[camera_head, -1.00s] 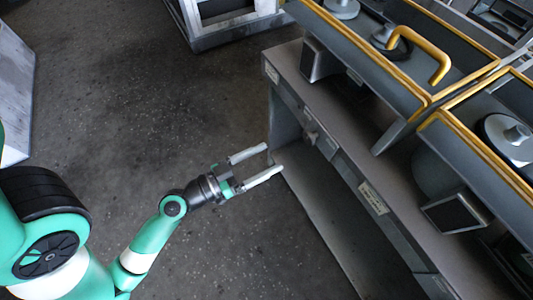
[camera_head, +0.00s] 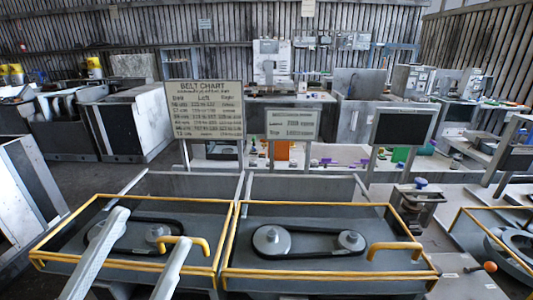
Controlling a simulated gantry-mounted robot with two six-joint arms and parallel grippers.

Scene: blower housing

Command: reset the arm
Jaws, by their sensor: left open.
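My left gripper (camera_head: 155,226) shows at the bottom left as two pale grey fingers pointing up and away, spread apart with nothing between them. Its fingers overlap the front of the left open housing (camera_head: 59,239), a grey tray with a yellow rim; I cannot tell whether they touch it. Inside, a black belt runs around two pulleys, partly covered by a finger. A yellow handle (camera_head: 186,240) stands at the front right, just behind the right finger. The rest of the left arm is out of frame. My right gripper is not in view.
A second yellow-rimmed housing (camera_head: 427,271) with belt, pulleys (camera_head: 271,240) and yellow handle (camera_head: 395,246) adjoins on the right. A belt chart sign (camera_head: 206,110), a smaller sign (camera_head: 293,124) and a dark screen (camera_head: 403,127) stand behind. A vise-like device (camera_head: 415,203) is farther right.

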